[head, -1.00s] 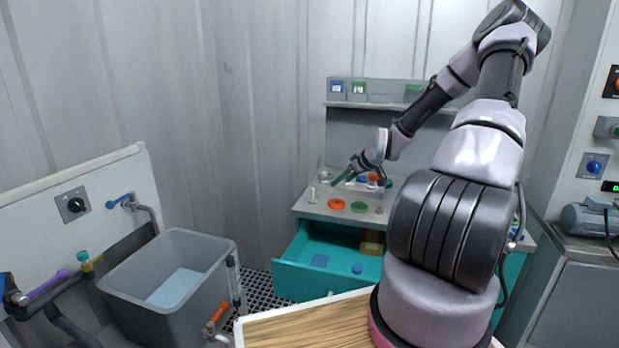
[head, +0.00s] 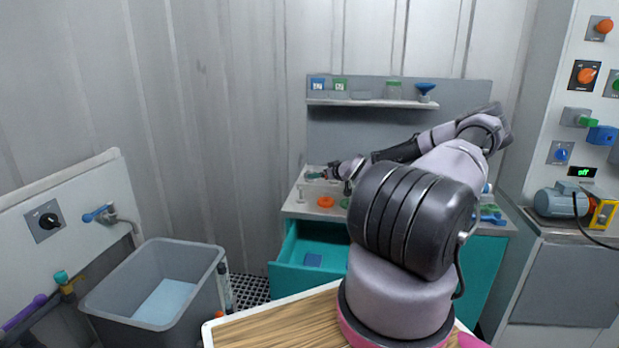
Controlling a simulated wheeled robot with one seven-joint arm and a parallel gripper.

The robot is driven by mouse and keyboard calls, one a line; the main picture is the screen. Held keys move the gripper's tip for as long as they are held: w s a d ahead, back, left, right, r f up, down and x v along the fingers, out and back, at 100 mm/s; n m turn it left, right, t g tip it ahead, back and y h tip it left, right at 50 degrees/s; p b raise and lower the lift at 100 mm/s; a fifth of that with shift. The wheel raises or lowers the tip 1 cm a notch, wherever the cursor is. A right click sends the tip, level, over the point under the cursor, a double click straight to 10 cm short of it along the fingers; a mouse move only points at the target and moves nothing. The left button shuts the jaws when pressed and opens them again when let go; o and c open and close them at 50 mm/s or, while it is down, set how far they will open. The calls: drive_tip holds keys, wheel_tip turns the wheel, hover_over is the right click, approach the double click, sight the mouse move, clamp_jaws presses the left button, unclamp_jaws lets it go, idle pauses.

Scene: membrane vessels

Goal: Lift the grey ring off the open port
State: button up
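My gripper (head: 317,176) is small and far off in the head view, low over the back left of the grey-topped workbench (head: 291,208). Its teal finger parts show at the end of my arm, but the gap between them is too small to make out. I cannot tell whether it is open or shut, or whether it touches anything. I cannot pick out the grey ring or the open port. Small items around the gripper are too small to identify, and my arm covers the bench's middle and right.
An orange disc (head: 326,202) and a partly hidden green disc (head: 345,202) lie on the bench front. A teal drawer (head: 300,278) stands open below. A grey tub (head: 158,285) is at left. A shelf (head: 370,103) holds containers and a blue funnel (head: 425,90).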

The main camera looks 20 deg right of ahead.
drive_tip(key=x, duration=0.5)
drive_tip(key=shift+w+a, duration=0.1)
drive_tip(key=c, duration=1.1)
drive_tip(key=shift+r, duration=0.1)
